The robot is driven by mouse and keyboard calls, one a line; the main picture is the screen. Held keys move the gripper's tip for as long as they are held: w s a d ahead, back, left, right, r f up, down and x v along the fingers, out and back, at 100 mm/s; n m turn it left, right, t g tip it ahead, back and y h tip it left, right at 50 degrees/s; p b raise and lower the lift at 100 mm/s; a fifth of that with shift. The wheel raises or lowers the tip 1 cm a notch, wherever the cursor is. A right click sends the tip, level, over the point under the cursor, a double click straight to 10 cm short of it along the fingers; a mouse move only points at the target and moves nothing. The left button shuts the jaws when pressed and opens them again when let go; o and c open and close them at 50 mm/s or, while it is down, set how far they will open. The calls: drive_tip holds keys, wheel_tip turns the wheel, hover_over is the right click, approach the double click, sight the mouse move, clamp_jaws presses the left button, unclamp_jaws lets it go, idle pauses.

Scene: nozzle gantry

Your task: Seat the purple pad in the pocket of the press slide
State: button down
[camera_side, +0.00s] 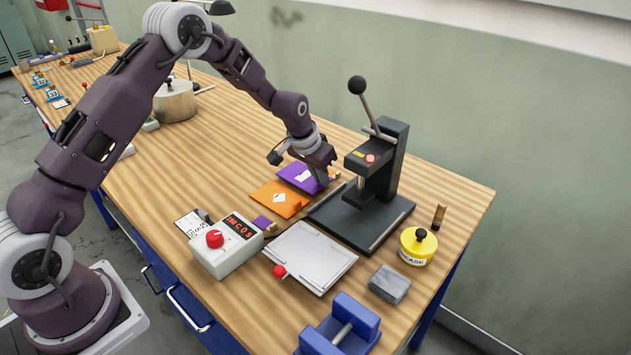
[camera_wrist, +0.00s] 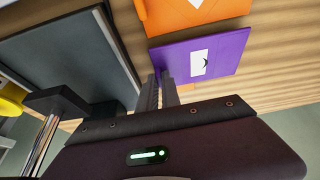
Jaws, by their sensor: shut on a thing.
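The purple pad (camera_side: 297,172) is a flat square with a white label, at the back of the bench beside the press. It also shows in the wrist view (camera_wrist: 222,68). My gripper (camera_side: 325,183) is shut on the pad's near edge; in the wrist view its two fingers (camera_wrist: 160,78) meet that edge. The exact grip is partly hidden, and I cannot tell whether the pad is clear of the bench. The press slide looks to be the pale flat tray (camera_side: 310,257) with raised edges and a red knob (camera_side: 279,271), in front of the press; it looks empty.
An orange pad (camera_side: 272,202) lies next to the purple one. The black press (camera_side: 390,165) with a lever stands to the right. A control box (camera_side: 226,250), grease tin (camera_side: 418,247), grey block (camera_side: 389,284) and blue fixture (camera_side: 352,310) surround the tray.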

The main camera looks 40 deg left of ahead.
wheel_tip(320, 180, up, 8)
drive_tip(key=shift+f, duration=0.1)
drive_tip(key=s+d+m+g+h, duration=0.2)
drive_tip(key=s+d+m, duration=0.2)
drive_tip(key=s+m, duration=0.45)
drive_tip(key=s+d+m+g+h, duration=0.2)
drive_tip(key=s+d+m+h, duration=0.15)
drive_tip(key=s+m, duration=0.55)
drive_tip(key=shift+a+f+m+g+y, duration=0.15)
drive_tip(key=shift+f+m+g+y, duration=0.75)
drive_tip(key=shift+m, duration=2.2)
drive_tip(key=shift+a+f+m+g+y, duration=0.2)
drive_tip(key=shift+f+m+g+y, duration=0.65)
drive_tip(key=shift+m, duration=2.3)
drive_tip(key=shift+a+f+m+g+y, duration=0.15)
drive_tip(key=shift+f+m+g+y, duration=0.7)
drive_tip(key=shift+m, duration=2.25)
drive_tip(key=shift+f, duration=0.3)
drive_tip(key=c, duration=1.5)
unclamp_jaws()
